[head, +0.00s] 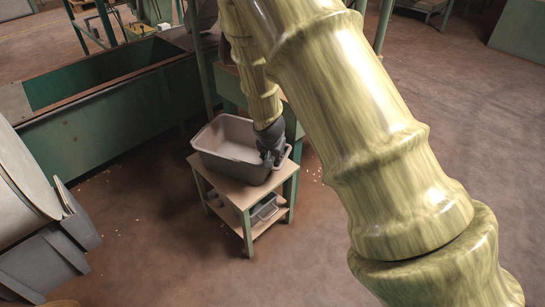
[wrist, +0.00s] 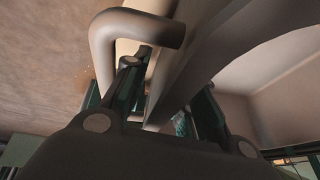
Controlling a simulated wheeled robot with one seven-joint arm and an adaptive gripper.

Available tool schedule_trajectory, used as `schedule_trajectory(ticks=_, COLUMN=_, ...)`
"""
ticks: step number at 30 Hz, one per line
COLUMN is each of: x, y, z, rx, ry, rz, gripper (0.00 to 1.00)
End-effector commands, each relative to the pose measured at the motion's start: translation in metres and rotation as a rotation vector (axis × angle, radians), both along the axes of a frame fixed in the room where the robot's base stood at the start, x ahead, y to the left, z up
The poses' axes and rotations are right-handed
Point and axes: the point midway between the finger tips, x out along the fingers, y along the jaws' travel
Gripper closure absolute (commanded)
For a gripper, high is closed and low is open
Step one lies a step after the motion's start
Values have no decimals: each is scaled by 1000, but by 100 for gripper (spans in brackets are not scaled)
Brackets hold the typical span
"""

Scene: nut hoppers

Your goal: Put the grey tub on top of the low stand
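The grey tub (head: 227,150) is upright over the wooden top of the low stand (head: 239,193), which has green legs. It appears to rest there, towards the back left; whether its whole base touches is hard to tell. My gripper (head: 276,157) is at the tub's right end, by its handle. In the wrist view, my gripper (wrist: 170,100) has one finger on each side of the tub's bent handle (wrist: 137,28). The tub's rim and wall hide part of the right finger, so its grip on the handle is unclear.
A lower shelf on the stand holds grey trays (head: 264,209). A long green trough (head: 92,129) lies behind to the left, and a large grey machine (head: 30,215) stands at the left. Open brown floor (head: 290,265) lies in front.

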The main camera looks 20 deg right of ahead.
Motion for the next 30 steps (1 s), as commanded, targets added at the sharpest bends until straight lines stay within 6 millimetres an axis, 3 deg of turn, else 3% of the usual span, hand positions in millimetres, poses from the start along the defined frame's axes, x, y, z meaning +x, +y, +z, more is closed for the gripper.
schedule_trajectory(ticks=8, x=-1, y=1, z=8, rx=-1, ry=-1, rz=0, gripper=73)
schedule_trajectory(ticks=24, x=-32, y=19, z=91, rx=0, ry=-1, rz=1, gripper=73)
schedule_trajectory(ticks=30, x=-39, y=23, z=108, rx=0, ry=-1, rz=-1, gripper=73)
